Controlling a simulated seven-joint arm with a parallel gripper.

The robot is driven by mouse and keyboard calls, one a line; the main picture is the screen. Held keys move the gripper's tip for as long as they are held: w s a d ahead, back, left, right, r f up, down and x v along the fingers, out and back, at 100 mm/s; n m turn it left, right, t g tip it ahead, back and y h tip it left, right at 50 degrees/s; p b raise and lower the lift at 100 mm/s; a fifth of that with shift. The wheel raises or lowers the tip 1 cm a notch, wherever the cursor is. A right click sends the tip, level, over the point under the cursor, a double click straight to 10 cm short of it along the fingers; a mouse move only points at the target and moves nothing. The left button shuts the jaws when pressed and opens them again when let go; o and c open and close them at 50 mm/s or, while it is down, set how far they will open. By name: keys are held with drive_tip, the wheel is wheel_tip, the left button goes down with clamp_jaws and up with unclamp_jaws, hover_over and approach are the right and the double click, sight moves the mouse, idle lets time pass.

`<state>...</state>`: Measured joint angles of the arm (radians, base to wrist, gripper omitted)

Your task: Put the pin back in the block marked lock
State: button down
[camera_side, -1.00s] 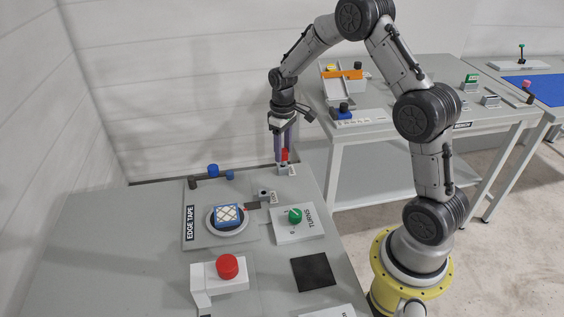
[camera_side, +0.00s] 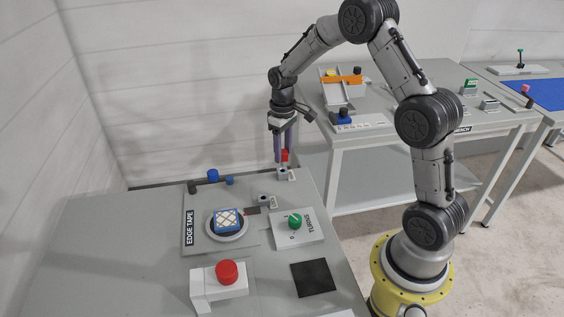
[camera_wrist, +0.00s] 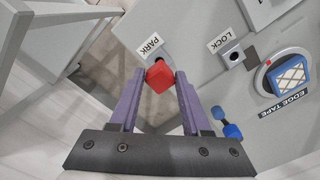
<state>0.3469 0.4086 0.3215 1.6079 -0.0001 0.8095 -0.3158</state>
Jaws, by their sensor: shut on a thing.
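The red pin (camera_side: 284,155) is between the fingers of my gripper (camera_side: 284,157), which is shut on it. Its red head (camera_wrist: 158,76) also shows in the wrist view between the purple fingertips. The pin is upright over the park block (camera_side: 282,174); its lower end is hard to see, so I cannot tell whether it is still in that block. The lock block (camera_side: 264,200) stands nearer the side camera, with a dark hole in its top and a LOCK label (camera_wrist: 220,43) beside it in the wrist view. No pin shows in it.
A round turntable (camera_side: 226,236) with a blue patterned piece stands close to the lock block. A green knob (camera_side: 294,221) on the TURNS plate and a red button (camera_side: 227,271) are nearer the camera. Blue knobs (camera_side: 213,175) stand left of my gripper.

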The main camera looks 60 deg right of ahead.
drive_tip(key=s+a+r, duration=0.1)
drive_tip(key=a+r, duration=0.4)
drive_tip(key=a, duration=0.7)
drive_tip(key=shift+s+a, duration=0.2)
drive_tip(key=shift+s, duration=0.1)
drive_tip(key=shift+f, duration=2.85)
drive_tip(key=shift+f, duration=1.65)
drive_tip(key=shift+c, duration=1.4)
unclamp_jaws()
